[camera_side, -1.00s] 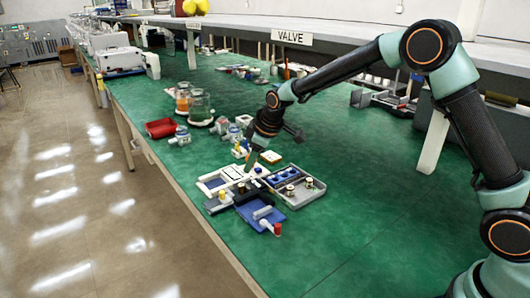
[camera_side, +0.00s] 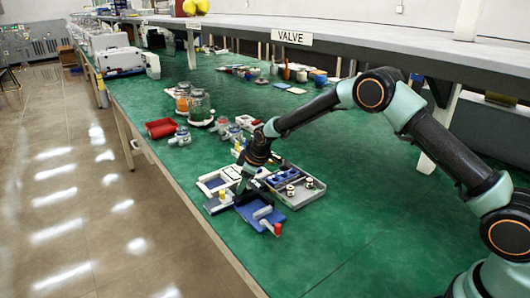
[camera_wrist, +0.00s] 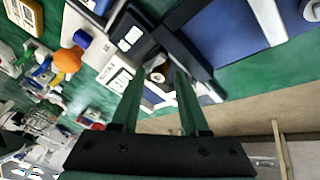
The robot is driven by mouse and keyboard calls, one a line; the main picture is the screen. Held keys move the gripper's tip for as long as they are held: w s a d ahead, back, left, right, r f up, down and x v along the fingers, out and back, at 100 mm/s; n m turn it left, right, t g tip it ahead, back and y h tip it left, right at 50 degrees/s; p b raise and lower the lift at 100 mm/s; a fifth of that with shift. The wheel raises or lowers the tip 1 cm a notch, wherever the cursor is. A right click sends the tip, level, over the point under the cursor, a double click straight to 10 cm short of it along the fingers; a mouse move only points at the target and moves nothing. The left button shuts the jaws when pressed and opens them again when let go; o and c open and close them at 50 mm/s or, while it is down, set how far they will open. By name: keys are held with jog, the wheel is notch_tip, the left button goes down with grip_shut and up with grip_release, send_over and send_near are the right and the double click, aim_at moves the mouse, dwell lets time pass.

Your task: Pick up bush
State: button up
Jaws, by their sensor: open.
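My gripper (camera_side: 241,188) is low over the cluster of trays in the side view. In the wrist view its two green fingers (camera_wrist: 158,82) are spread apart. A small round part with a brown centre and pale rim (camera_wrist: 157,75), possibly the bush, shows between the fingertips next to a dark block. I cannot tell whether the fingers touch it. In the side view this spot is hidden behind my gripper.
A blue tray (camera_side: 246,208) with a grey cylinder and a red-ended part is in front. A grey tray (camera_side: 304,199) with small round parts stands to the right, a white tray (camera_side: 211,182) to the left. Glass jars (camera_side: 199,106) and a red tray (camera_side: 160,128) stand behind.

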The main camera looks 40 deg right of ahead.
jog(key=shift+w+f, duration=0.1)
jog(key=shift+f, duration=0.6)
jog(key=c, duration=0.7)
jog(key=shift+a, duration=0.1)
grip_shut()
jog(key=shift+a, duration=0.1)
notch_tip(320, 180, up, 20)
jog(key=shift+w+r, duration=0.15)
jog(key=shift+r, duration=0.1)
